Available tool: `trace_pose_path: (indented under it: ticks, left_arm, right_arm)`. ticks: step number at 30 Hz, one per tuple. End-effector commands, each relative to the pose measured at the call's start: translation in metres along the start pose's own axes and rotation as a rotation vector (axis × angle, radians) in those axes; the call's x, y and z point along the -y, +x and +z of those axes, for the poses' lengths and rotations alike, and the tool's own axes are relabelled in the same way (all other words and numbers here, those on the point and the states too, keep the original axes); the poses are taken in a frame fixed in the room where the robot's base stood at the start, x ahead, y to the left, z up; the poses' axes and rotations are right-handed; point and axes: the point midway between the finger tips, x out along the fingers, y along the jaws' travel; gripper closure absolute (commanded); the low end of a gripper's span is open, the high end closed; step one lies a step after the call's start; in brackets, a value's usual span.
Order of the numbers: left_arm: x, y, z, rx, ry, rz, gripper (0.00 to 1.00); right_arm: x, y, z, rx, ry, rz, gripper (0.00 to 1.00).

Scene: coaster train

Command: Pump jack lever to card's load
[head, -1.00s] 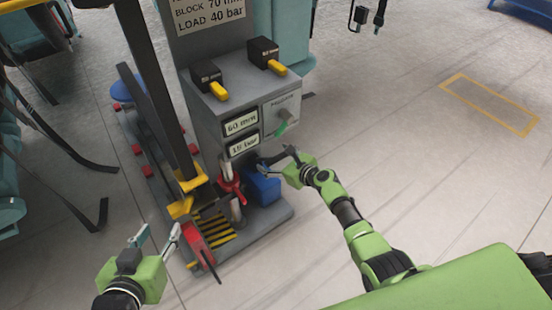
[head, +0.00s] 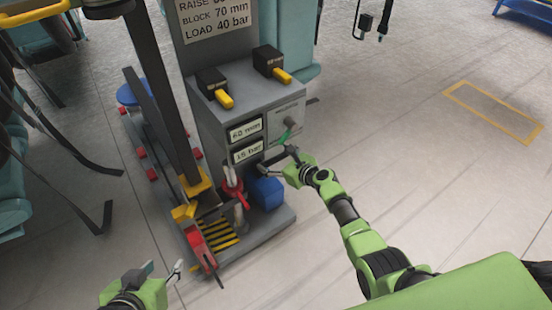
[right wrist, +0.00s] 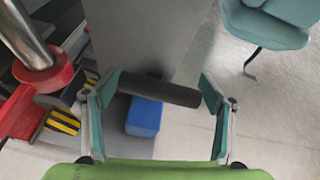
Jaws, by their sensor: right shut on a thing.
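The card (head: 215,20) on the grey panel shows RAISE, BLOCK 70 mm and LOAD 40 bar. The grey jack cabinet (head: 215,125) has two displays, the upper (head: 245,130) reading 60 mm and the lower (head: 248,151) apparently 15 bar. My right gripper (head: 276,162) is at the cabinet's lower front. In the right wrist view its fingers are shut on the dark, cylindrical jack lever (right wrist: 160,90), which lies crosswise between them. My left gripper (head: 163,271) is open and empty at the lower left, apart from the jack.
Two black boxes with yellow handles (head: 225,100) sit on the cabinet top. A green-handled selector (head: 287,130) is on its front. A red valve part (head: 233,188), a blue block (head: 267,193) and a red lever (head: 200,248) are at the base.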

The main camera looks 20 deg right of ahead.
Motion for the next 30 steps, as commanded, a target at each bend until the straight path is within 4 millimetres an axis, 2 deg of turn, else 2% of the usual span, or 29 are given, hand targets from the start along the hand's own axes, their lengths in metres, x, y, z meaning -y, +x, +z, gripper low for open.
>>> trace_pose_path:
  ticks: [1, 12, 13, 14, 15, 26, 30]
  left_arm:
    - [0.0001, -0.0002, 0.0007, 0.003, 0.0, 0.0, 0.6]
    - [0.0001, -0.0002, 0.0014, 0.005, 0.0, 0.0, 0.6]
    - [0.0001, -0.0002, 0.0013, 0.005, 0.0, 0.0, 0.6]
    - [0.0001, -0.0002, 0.0013, 0.005, 0.0, 0.0, 0.6]
    - [0.0001, -0.0002, 0.0012, 0.005, 0.0, 0.0, 0.6]
    - [0.001, -0.0001, 0.0, 0.0, 0.001, -0.002, 0.6]
    - [0.0008, -0.0001, 0.0002, 0.001, 0.0, -0.001, 0.6]
  right_arm:
    - [-0.0014, 0.0019, 0.0071, 0.011, 0.003, 0.002, 0.62]
    - [-0.0014, 0.0019, 0.0066, 0.01, 0.003, 0.002, 0.62]
    - [-0.0014, 0.0018, 0.0065, 0.01, 0.003, 0.002, 0.16]
    - [-0.0014, 0.0018, 0.0064, 0.01, 0.003, 0.002, 0.08]
    - [-0.0012, 0.0016, 0.0059, 0.009, 0.003, 0.002, 0.06]
    - [-0.0002, -0.0004, 0.0015, 0.002, 0.001, 0.0, 0.06]
    - [0.0004, -0.0071, 0.0008, 0.003, -0.001, 0.0, 0.06]
